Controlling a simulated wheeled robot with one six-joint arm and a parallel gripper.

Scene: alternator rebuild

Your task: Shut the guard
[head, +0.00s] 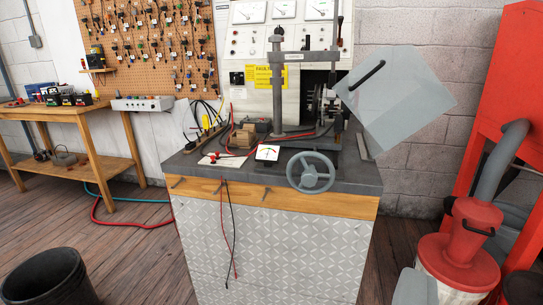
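The guard (405,100) is a flat, pale grey, see-through-looking panel with a black bar handle (367,75) near its upper left edge. It stands tilted out at the right side of the test bench (270,178), swung away from the machine, so it is open. The alternator area (318,105) behind the clamp post (279,80) is exposed to its left. A grey handwheel (311,173) sits at the bench front. My gripper is not clearly visible in this view.
A small meter (267,153) and red and black leads lie on the bench top. A black bin (48,278) is at lower left. Floor left of the bench is mostly open.

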